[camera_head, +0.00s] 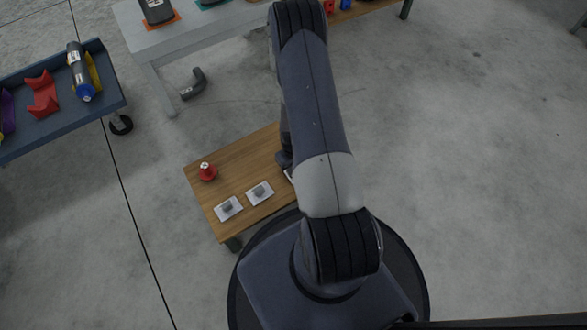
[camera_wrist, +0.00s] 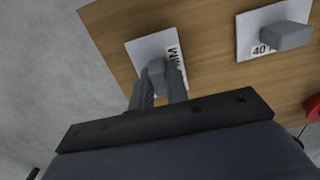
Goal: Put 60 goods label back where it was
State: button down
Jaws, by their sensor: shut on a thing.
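In the wrist view, my gripper (camera_wrist: 160,88) is shut on the grey knob of a white label plate (camera_wrist: 143,48). Dark print shows on the plate, but the fingers and knob cover part of it, so I cannot read a 60. The plate is over the wooden table (camera_wrist: 205,75) near its edge; I cannot tell whether it touches the top. A second plate, the 40 label (camera_wrist: 246,27), lies apart to the right with its own grey knob.
In the head view, two white label plates, one at left (camera_head: 228,208) and one at right (camera_head: 251,199), lie on the low table beside a red object (camera_head: 207,172). A blue cart (camera_head: 112,100) stands left and a grey bench (camera_head: 190,38) behind. A dark bent pipe (camera_head: 193,86) lies on the floor.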

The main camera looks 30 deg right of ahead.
jog(key=shift+f, duration=0.4)
jog(key=shift+f, duration=0.25)
jog(key=c, duration=1.4)
grip_release()
jog(key=shift+r, duration=0.1)
notch_tip(320, 180, up, 12)
jog(key=p, duration=0.4)
jog(key=shift+r, duration=0.2)
